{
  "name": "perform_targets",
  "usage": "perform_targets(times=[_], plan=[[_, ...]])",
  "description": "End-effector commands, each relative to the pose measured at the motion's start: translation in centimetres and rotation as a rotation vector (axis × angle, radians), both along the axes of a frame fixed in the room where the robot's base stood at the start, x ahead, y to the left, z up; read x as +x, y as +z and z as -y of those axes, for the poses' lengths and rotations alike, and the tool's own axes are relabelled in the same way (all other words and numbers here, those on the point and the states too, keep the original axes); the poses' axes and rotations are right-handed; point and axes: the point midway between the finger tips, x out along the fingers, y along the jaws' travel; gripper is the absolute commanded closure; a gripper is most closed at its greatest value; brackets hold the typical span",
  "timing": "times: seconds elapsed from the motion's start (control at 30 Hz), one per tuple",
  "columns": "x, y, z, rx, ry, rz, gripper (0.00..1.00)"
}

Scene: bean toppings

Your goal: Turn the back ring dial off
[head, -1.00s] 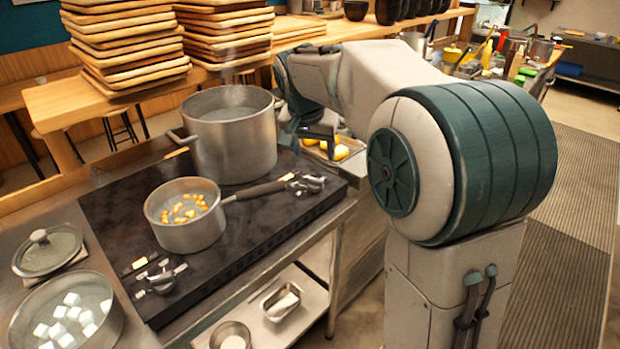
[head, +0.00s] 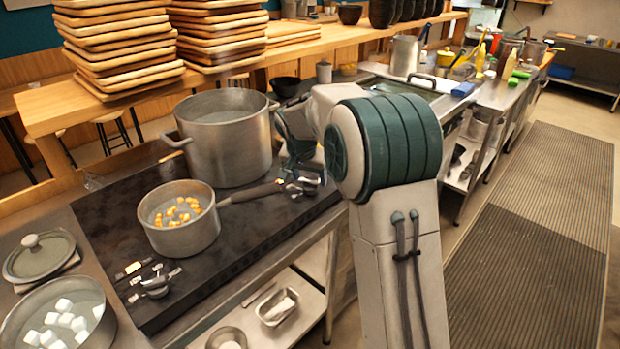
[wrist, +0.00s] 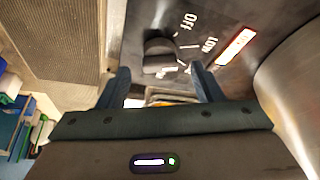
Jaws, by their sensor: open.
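The back ring dial (wrist: 160,54) is a black knob on the dark cooktop in the wrist view, with white OFF and LOW marks to its right. I cannot tell which mark it points at. An orange-red lit strip (wrist: 235,47) shows beside the LOW mark. My gripper (wrist: 160,83) is open and empty, its two blue-grey fingers spread, with the dial ahead of the gap between them and apart from them. In the head view dark knobs (head: 303,187) sit at the cooktop's right end, just below my wrist; the fingers cannot be made out there.
A large steel pot (head: 226,145) stands on the back of the cooktop (head: 110,225), close to my wrist. A saucepan (head: 180,238) with yellow-orange pieces stands in front, its handle reaching toward the knobs. More knobs (head: 155,280) sit at the front left. Striped floor mat lies right.

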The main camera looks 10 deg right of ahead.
Motion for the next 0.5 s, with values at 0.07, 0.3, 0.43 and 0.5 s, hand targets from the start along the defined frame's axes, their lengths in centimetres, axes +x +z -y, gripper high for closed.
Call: perform_targets(times=[0.07,0.3,0.43,0.5], plan=[[0.23,-0.73,0.14,0.0,0.001,-0.001,0.4],[0.45,-1.3,0.25,0.001,0.0,0.0,0.4],[0.44,-1.29,0.26,0.001,0.0,0.0,0.4],[0.44,-1.28,0.26,0.001,0.0,0.0,0.54]])
